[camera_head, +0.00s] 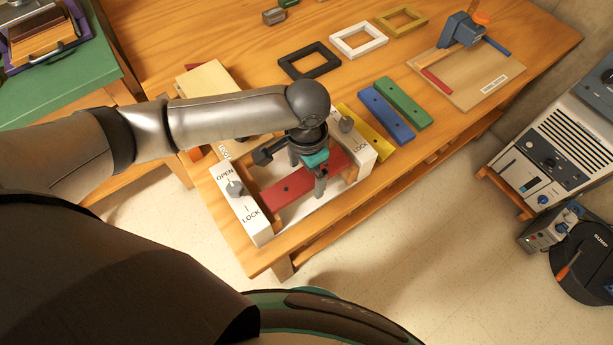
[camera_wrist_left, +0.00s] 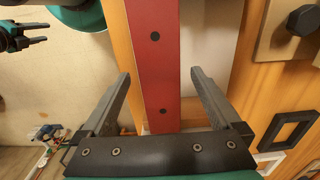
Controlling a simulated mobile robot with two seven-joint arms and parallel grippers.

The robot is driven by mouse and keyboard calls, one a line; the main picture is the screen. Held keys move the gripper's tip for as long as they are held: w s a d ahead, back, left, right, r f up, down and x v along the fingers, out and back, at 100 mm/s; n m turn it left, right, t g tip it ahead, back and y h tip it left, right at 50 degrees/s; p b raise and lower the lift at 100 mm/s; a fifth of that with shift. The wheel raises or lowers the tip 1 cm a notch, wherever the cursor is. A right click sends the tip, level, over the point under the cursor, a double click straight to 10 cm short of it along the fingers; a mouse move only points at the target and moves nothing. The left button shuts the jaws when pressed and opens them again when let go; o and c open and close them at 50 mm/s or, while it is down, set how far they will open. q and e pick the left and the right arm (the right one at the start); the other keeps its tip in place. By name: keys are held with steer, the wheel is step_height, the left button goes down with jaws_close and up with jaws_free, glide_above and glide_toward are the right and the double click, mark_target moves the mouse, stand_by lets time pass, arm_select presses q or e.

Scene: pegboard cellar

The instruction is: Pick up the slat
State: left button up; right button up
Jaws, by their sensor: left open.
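A red slat (camera_head: 285,188) with dark holes lies across a fixture between two white end blocks, the front one (camera_head: 243,205) and the back one (camera_head: 357,150). My left gripper (camera_head: 300,172) is over the slat, pointing down, and hides part of it. In the left wrist view the slat (camera_wrist_left: 160,85) runs between the two spread fingers (camera_wrist_left: 160,78), with a gap on both sides. The gripper is open and holds nothing. My right gripper (camera_wrist_left: 38,33) shows small at the upper left of that view, its fingers apart and empty, away from the slat.
Each end block has a grey knob and OPEN and LOCK lettering. Yellow (camera_head: 365,133), blue (camera_head: 387,114) and green (camera_head: 403,102) slats lie to the right. Black (camera_head: 310,60), white (camera_head: 358,39) and ochre (camera_head: 401,20) frames lie behind. A board with a blue device (camera_head: 462,30) stands at the back right.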

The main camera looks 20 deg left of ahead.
arm_select(q)
steer(key=c, duration=1.5)
